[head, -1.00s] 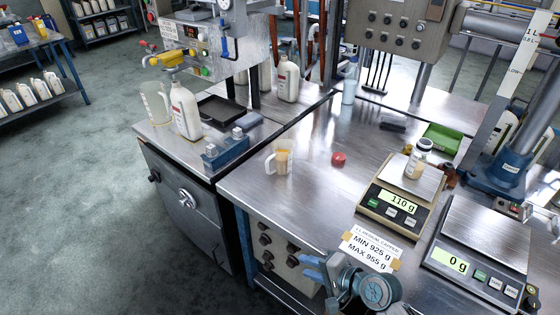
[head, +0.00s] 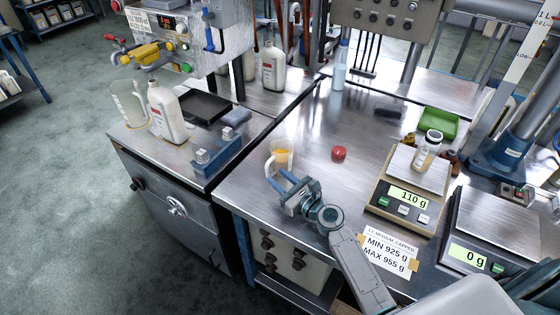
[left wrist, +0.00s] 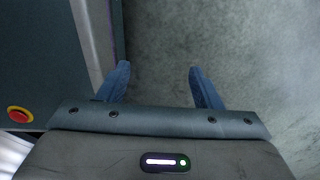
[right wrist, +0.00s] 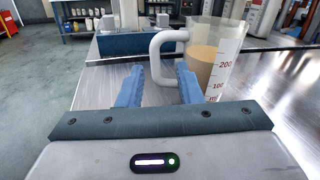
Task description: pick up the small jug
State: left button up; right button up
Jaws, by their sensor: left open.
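The small jug (head: 282,152) is a clear cup with a white handle and amber liquid inside. It stands upright on the metal bench near its left edge. In the right wrist view the jug (right wrist: 217,62) shows measuring marks, and its handle points left, just beyond the fingertips. My right gripper (head: 284,183) is open and empty, close in front of the handle; its blue fingers (right wrist: 158,86) lie either side of the handle's line. I cannot tell whether they touch it. My left gripper (left wrist: 160,84) is open and empty above the floor, outside the head view.
A red cap (head: 338,153) lies right of the jug. A scale (head: 405,193) reading 110 g holds a small bottle (head: 427,150); an empty scale (head: 490,231) reads 0 g. A larger jug (head: 129,105) and a white bottle (head: 167,112) stand on the left cabinet.

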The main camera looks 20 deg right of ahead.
aim_at(267, 172)
jog(key=x, duration=0.5)
jog(key=shift+a+f+p, duration=0.2)
jog(key=shift+a+p, duration=0.05)
jog(key=shift+p, duration=0.1)
jog(key=shift+w+a+f, duration=0.1)
jog(key=shift+w, duration=0.1)
jog(key=shift+s, duration=0.1)
jog(key=shift+c, duration=1.1)
pick_arm(q)
jog(key=shift+w+a+r, duration=0.25)
jog(key=shift+w+a, duration=0.05)
jog(key=shift+w, duration=0.3)
jog(key=shift+w+a+r, duration=0.2)
jog(key=shift+w+a, duration=0.05)
jog(key=shift+w, duration=0.3)
pick_arm(e)
grip_shut()
